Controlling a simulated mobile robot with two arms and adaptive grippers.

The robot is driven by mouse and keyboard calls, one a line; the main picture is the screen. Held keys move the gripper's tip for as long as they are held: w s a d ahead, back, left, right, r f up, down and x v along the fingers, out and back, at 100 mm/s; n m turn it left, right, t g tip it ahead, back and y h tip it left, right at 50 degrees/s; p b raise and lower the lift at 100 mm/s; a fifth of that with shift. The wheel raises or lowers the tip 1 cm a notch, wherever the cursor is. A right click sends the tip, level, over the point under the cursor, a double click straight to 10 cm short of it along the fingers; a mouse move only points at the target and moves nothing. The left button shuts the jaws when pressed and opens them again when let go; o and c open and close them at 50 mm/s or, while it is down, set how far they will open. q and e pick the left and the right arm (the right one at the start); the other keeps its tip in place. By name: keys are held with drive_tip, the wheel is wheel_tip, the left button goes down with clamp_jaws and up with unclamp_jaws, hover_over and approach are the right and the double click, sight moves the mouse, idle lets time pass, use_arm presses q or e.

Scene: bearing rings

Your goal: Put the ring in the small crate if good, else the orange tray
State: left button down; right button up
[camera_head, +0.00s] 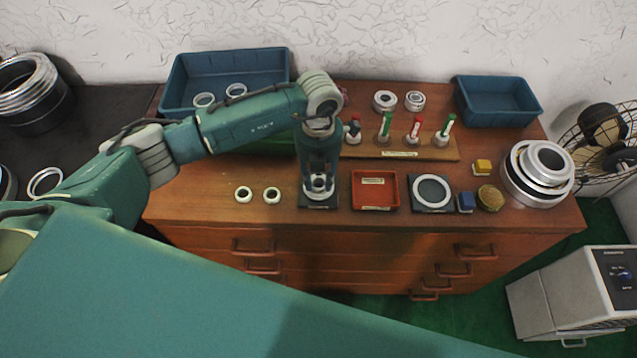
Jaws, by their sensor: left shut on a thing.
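My left gripper (319,180) points straight down over a small dark pad (318,204) near the dresser's front edge. It is shut on a pale metal ring (319,188), mostly hidden by the fingers; I cannot tell whether the ring touches the pad. The orange tray (375,206), shallow and reddish with a label, is just right of the gripper and looks empty. The small blue crate (497,103) stands at the back right and looks empty. Two small white rings (243,194) (272,195) lie left of the gripper. My right gripper is not in view.
A larger blue crate (228,57) with rings inside is behind my left arm. A wooden rack (430,150) holds red- and green-handled plugs. A dark square plate with a round disc (432,191), small blocks and stacked metal rings (539,174) are on the right.

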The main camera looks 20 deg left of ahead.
use_arm(q)
drive_tip(key=shift+r+p, duration=1.5)
drive_tip(key=shift+r, duration=1)
